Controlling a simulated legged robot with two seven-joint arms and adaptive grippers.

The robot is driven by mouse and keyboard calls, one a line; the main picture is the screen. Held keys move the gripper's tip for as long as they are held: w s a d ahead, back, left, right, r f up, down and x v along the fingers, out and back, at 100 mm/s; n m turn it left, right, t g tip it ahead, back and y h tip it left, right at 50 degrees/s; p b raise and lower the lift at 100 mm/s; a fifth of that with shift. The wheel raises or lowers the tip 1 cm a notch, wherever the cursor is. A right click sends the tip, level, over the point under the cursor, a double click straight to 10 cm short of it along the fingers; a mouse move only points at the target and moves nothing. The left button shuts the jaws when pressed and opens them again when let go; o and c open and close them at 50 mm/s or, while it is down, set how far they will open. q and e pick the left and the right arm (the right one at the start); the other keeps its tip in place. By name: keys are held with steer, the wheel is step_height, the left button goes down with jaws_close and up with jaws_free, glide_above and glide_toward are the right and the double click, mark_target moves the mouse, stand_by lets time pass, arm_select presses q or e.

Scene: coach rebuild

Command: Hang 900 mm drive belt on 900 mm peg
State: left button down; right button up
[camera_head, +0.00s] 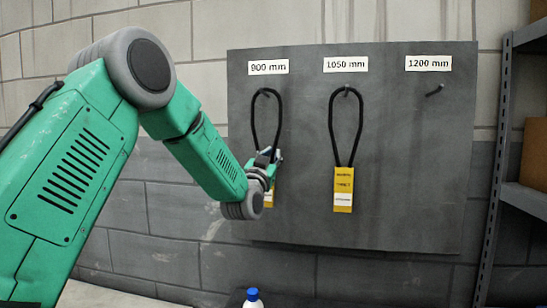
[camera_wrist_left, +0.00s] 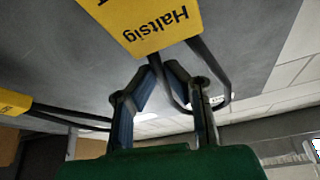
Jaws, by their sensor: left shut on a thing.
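The 900 mm drive belt (camera_head: 254,120) is a black loop with a yellow tag (camera_head: 269,196) at its lower end. Its top is at the peg (camera_head: 265,92) under the "900 mm" label (camera_head: 268,67) on the dark board. I cannot tell whether the loop bears on the peg or is just in front of it. My left gripper (camera_head: 272,160) is shut on the belt just above the tag and partly hides it. In the left wrist view the fingertips (camera_wrist_left: 163,62) meet at the black strands beside the yellow tag (camera_wrist_left: 147,22). My right gripper is not in view.
A second black belt (camera_head: 331,118) with a yellow tag (camera_head: 343,188) hangs at the "1050 mm" peg. The "1200 mm" peg (camera_head: 435,90) is bare. A metal shelf (camera_head: 492,170) stands at the right. A bottle with a blue cap (camera_head: 253,295) is below the board.

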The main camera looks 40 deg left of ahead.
arm_select(q)
steer(key=shift+a, duration=0.15)
steer(key=shift+a+f, duration=0.1)
steer(key=shift+a, duration=0.1)
steer(key=shift+d, duration=0.1)
